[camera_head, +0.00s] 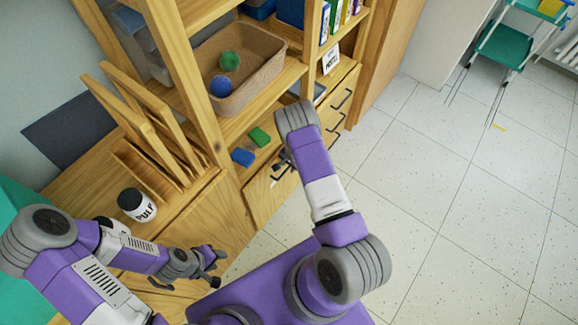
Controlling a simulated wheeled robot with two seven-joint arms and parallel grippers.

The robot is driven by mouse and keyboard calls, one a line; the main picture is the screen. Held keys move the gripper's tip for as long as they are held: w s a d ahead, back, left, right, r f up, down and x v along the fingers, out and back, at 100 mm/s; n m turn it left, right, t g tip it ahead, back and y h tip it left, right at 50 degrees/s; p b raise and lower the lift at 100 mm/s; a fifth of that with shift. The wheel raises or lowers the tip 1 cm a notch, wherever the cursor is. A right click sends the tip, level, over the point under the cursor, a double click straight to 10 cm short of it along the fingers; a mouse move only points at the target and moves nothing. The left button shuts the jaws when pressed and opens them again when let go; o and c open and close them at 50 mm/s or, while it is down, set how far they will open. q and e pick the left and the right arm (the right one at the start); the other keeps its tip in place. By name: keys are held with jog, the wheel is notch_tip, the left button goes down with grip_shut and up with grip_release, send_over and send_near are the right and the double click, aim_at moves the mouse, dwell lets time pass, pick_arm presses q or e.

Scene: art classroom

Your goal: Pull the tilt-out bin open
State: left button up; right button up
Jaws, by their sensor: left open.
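A light wooden front (262,203) with a dark bar handle (283,175) sits low in the wooden shelf unit; it appears to be the tilt-out bin. I cannot tell how far it is tilted. My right gripper (281,161) points down right at the handle, partly hidden by its own wrist. I cannot tell whether its fingers are shut or touch the handle. My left gripper (214,268) is open and empty, in front of the lower cabinet at the left, apart from the bin.
A brown tray (262,92) holds two balls. Drawers (338,108) with dark handles are farther right. A jar (135,204) stands on the left cabinet. Tiled floor (450,190) is free at right.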

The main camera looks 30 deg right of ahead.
jog(key=shift+f, duration=0.1)
grip_shut()
dwell(0.4)
